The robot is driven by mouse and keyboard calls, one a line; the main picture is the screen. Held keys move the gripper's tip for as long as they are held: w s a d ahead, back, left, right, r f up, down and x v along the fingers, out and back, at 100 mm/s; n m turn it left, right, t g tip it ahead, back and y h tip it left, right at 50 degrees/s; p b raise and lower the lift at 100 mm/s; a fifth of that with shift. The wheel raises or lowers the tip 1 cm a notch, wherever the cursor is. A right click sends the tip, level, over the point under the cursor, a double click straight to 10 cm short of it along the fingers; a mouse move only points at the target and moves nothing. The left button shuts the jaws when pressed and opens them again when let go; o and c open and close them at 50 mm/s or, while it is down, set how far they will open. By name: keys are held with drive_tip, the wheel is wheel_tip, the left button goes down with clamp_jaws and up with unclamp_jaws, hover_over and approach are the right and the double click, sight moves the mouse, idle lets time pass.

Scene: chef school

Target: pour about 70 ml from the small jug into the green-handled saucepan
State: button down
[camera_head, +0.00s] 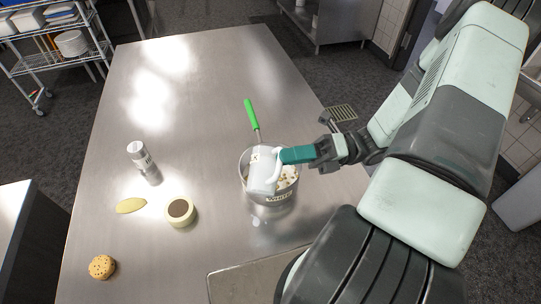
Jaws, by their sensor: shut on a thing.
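The green-handled saucepan (268,196) stands on the steel table, its green handle (251,114) pointing to the back. My gripper (290,155) comes in from the right and is shut on the jug's handle side. The jug hides part of the pan's inside. I cannot tell whether liquid is flowing from it.
On the steel table (205,100) left of the saucepan are a white shaker (139,154), a yellowish flat piece (130,206), a round cream container with a brown top (181,210) and a bun (102,267). A board or tray (225,285) lies at the front. The table's back is clear.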

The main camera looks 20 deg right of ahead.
sight(279, 177)
drive_tip(key=shift+w+d+r+m, duration=0.15)
drive_tip(key=shift+w+d+m, duration=0.2)
drive_tip(key=shift+w, duration=0.2)
drive_tip(key=shift+s+a+f+n+h, duration=0.3)
drive_tip(key=shift+s+a+n+h, duration=0.15)
drive_tip(key=shift+s+n, duration=0.4)
drive_tip(key=shift+s+a+f+n+h, duration=0.3)
drive_tip(key=shift+s+n+h, duration=0.25)
drive_tip(key=shift+n, duration=0.65)
drive_tip(key=shift+s+a+f+n+h, duration=0.25)
drive_tip(key=shift+s+a+n+h, duration=0.15)
drive_tip(key=shift+s+n, duration=0.45)
drive_tip(key=shift+w+n, duration=0.1)
drive_tip(key=shift+n, duration=0.15)
drive_tip(key=s+a+f+n+t+h, duration=0.2)
drive_tip(key=s+a+f+n+h, duration=0.1)
drive_tip(key=s+f+n, duration=0.2)
drive_tip(key=shift+s+a+f+n+h, duration=0.35)
drive_tip(key=shift+s+f, duration=0.6)
drive_tip(key=shift+f, duration=1)
